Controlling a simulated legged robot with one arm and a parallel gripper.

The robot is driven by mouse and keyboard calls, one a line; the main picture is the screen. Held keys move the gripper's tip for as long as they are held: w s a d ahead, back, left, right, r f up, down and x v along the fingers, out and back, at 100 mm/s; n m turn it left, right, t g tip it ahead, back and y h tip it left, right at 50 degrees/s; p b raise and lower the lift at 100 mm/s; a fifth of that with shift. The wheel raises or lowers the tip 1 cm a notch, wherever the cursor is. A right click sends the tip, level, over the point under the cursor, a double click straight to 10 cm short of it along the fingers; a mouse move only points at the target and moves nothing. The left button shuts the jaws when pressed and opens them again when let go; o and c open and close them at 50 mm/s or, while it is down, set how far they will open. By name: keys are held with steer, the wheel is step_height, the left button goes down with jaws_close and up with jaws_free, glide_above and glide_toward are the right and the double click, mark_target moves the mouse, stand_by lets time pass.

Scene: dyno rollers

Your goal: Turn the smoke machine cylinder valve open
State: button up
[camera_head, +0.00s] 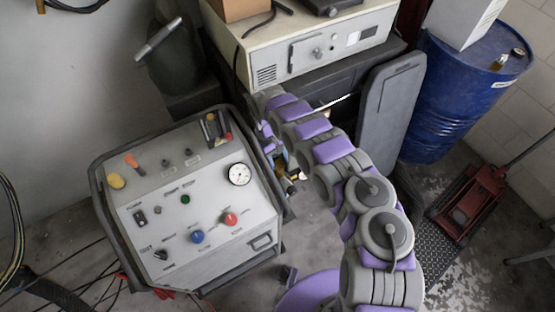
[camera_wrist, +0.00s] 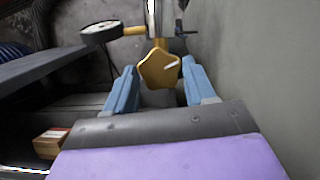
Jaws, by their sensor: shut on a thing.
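A gold five-sided valve knob (camera_wrist: 156,72) with a white mark sits in the middle of the wrist view, below a shiny metal post (camera_wrist: 153,18). A round gauge (camera_wrist: 101,32) is joined by a brass fitting to the left of the post. My gripper (camera_wrist: 159,76) has its blue fingers on either side of the knob and is shut on it. The fingers hide part of the knob's sides. In the head view, my arm reaches behind the console, and the knob cannot be made out there. The cylinder body is not clearly visible.
A grey control console (camera_head: 165,235) with knobs and a gauge stands left of my arm. A beige cabinet (camera_head: 275,75) is behind. A blue drum (camera_head: 450,95) and a red floor jack (camera_head: 470,200) stand right. A wall (camera_wrist: 265,70) lies close right of the knob.

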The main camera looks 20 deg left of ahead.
steer(key=shift+w, duration=0.1)
steer(key=o, duration=1)
steer(key=shift+a, duration=0.1)
steer(key=shift+o, duration=0.2)
steer(key=v, duration=0.7)
steer(key=shift+p, duration=0.45)
steer(key=shift+w+r, duration=0.1)
steer(key=shift+r, duration=0.05)
